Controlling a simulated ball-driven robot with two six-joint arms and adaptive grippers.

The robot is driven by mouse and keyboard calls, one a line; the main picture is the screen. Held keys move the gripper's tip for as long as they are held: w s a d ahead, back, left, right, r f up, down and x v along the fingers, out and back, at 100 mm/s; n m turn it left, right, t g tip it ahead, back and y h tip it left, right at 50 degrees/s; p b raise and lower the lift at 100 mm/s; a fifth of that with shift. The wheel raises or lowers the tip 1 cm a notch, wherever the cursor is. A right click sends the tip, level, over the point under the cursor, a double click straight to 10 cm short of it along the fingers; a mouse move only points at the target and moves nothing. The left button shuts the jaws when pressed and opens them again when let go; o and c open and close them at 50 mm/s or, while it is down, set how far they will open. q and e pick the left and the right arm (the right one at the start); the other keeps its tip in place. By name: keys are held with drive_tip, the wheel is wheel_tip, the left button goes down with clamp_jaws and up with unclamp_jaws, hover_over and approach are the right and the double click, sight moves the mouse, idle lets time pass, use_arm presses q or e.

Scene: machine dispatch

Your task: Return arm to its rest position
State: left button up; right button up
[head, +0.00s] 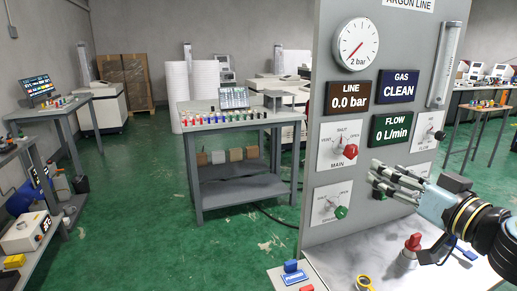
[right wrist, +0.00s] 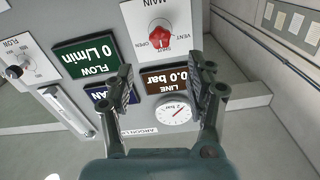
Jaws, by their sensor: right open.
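My right gripper (head: 380,180) is open and empty in front of the grey argon panel (head: 311,110), with its arm coming in from the lower right. In the head view its fingers lie right of the red MAIN knob (head: 350,151) and below the green FLOW display (head: 390,129). In the right wrist view the gripper (right wrist: 164,72) has its fingers spread apart with nothing between them. That view shows the panel upside down, with the red MAIN knob (right wrist: 160,31) beyond the fingers. My left gripper is not in view.
The panel carries a round gauge (head: 356,45), a LINE display (head: 352,98) reading 0.0 bar and a lower green knob (head: 341,212). Green floor (head: 150,225) is open at left.

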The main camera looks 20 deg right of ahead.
drive_tip(key=s+d+f+m+g+h, duration=0.1)
drive_tip(key=s+f+m+g+h, duration=0.3)
drive_tip(key=s+f+g+h, duration=0.55)
drive_tip(key=s+a+f+n+g+y, duration=0.25)
drive_tip(key=s+a+y, duration=0.2)
drive_tip(key=s, duration=0.25)
drive_tip(key=s+a+f+n+g+y, duration=0.2)
drive_tip(key=s+a+n+y, duration=0.1)
drive_tip(key=s+a, duration=0.3)
wheel_tip(320, 180, down, 37)
drive_tip(key=s+d+g+b, duration=0.2)
drive_tip(key=s+b, duration=0.1)
drive_tip(key=b, duration=0.8)
drive_tip(key=s+f+b, duration=0.4)
drive_tip(key=s+f, duration=0.5)
drive_tip(key=f, duration=0.3)
drive_tip(key=s+d+f+g+b, duration=0.1)
drive_tip(key=s+f+b, duration=0.3)
drive_tip(key=s+f, duration=0.5)
wheel_tip(320, 180, down, 3)
drive_tip(key=shift+d+f, duration=0.1)
drive_tip(key=shift+d, duration=0.1)
